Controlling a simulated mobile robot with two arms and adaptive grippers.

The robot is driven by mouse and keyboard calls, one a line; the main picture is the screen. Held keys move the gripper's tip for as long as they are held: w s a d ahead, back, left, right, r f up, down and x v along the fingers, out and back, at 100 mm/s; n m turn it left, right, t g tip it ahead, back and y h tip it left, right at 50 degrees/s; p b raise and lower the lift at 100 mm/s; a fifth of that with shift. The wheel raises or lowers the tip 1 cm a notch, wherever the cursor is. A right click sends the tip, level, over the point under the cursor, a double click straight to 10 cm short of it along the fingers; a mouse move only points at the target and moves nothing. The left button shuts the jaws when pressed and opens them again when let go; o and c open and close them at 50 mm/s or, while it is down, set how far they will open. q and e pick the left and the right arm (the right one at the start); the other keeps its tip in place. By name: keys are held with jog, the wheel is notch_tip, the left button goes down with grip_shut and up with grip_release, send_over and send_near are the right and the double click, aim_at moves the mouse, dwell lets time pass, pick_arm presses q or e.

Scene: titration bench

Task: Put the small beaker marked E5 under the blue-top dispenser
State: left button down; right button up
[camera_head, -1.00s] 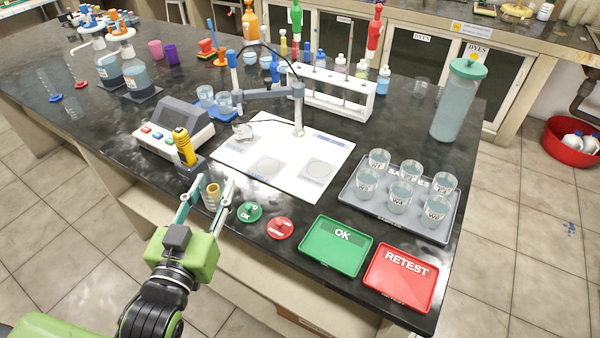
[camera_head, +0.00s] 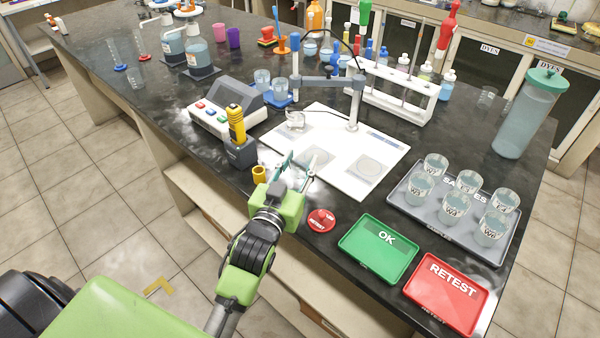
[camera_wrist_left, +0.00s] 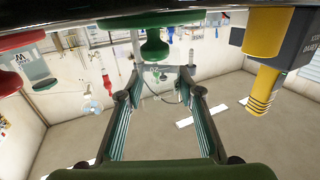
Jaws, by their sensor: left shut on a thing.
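My left gripper (camera_head: 299,163) is over the front edge of the bench, left of the red RETEST marker. Its fingers are shut with a gap, on what looks like a small clear beaker; the glass is faint and no E5 marking is readable. The left wrist view shows the fingers (camera_wrist_left: 162,78) with a green-knobbed marker (camera_wrist_left: 153,48) beyond. Two dispenser bottles, a left one (camera_head: 173,48) and a right one (camera_head: 198,55), stand at the far left; their tops are small and partly cut off. My right gripper is out of view.
Red marker (camera_head: 321,220), OK tray (camera_head: 378,250) and sample tray (camera_head: 450,235) are right.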

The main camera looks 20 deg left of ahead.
aim_at(297, 179)
pick_arm(q)
jog(key=shift+w+f, duration=0.15)
jog(key=shift+f, duration=1.55)
jog(key=shift+f, duration=0.1)
jog(key=c, duration=1.8)
grip_release()
jog(key=shift+f, duration=0.1)
jog(key=shift+c, duration=0.2)
jog(key=o, duration=0.4)
